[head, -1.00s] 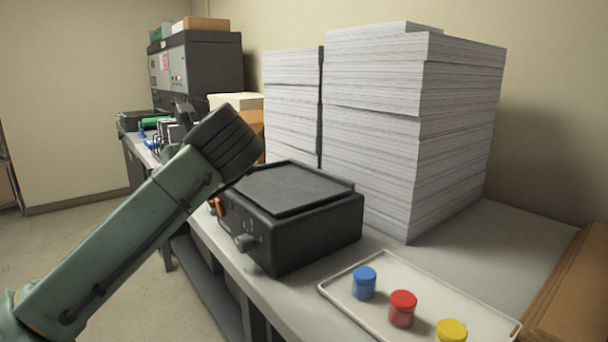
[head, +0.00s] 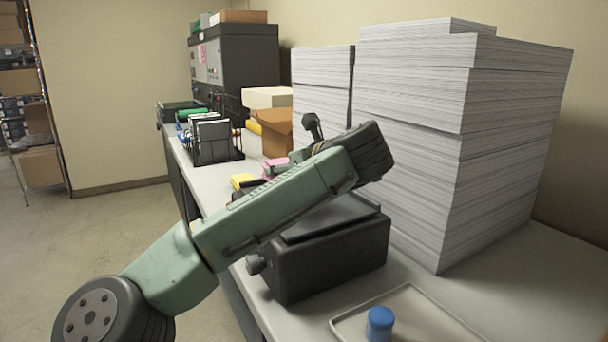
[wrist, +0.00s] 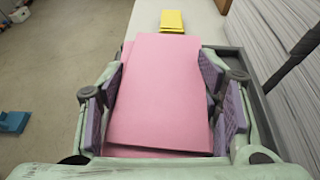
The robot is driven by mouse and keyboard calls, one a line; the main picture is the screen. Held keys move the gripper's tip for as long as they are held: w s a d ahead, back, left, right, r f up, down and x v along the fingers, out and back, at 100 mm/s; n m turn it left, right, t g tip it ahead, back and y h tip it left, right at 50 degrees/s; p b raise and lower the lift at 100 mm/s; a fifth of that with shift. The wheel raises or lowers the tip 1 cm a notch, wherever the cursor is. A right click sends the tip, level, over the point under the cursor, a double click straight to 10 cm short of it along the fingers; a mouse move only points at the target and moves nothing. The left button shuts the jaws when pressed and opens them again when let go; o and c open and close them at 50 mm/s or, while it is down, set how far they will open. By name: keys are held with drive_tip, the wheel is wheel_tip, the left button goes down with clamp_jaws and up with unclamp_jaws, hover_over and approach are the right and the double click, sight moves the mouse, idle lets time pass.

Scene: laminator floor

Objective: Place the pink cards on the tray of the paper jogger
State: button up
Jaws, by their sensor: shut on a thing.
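The pink cards (wrist: 155,90) fill the middle of the wrist view as a flat stack, with slightly offset pink edges showing at the left and lower right. My gripper (wrist: 160,95) is shut on them, one purple-padded finger on each side. In the head view my arm hides most of the gripper. A bit of pink (head: 276,166) shows behind the arm; I cannot tell if it is the held stack. The paper jogger (head: 335,262) is a black box on the bench, its dark top tray (head: 345,212) partly hidden under my arm. Whether the cards touch the tray is unclear.
Tall white paper stacks (head: 460,150) stand close to the jogger's right. A shallow tray (head: 425,312) with a blue-lidded jar (head: 380,322) is in front. Yellow cards (head: 243,181), a black wire rack (head: 213,140) and cardboard boxes (head: 276,132) lie farther along the bench.

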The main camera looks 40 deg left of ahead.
drive_tip(key=w, duration=0.1)
drive_tip(key=w+d, duration=0.1)
drive_tip(key=w, duration=0.1)
drive_tip(key=shift+d+f+p, duration=0.1)
drive_tip(key=shift+d+p, duration=0.05)
drive_tip(key=shift+p, duration=0.15)
drive_tip(key=shift+f+p, duration=0.55)
drive_tip(key=shift+f, duration=1.25)
drive_tip(key=shift+f, duration=0.2)
drive_tip(key=o, duration=1.4)
drive_tip(key=shift+r, duration=0.2)
drive_tip(key=shift+s+d, duration=0.1)
drive_tip(key=shift+d, duration=0.15)
drive_tip(key=b+v, duration=0.3)
drive_tip(key=v, duration=0.8)
drive_tip(key=shift+s+d+r+b, duration=0.15)
drive_tip(key=shift+d+r+b, duration=0.05)
drive_tip(key=shift+b, duration=0.1)
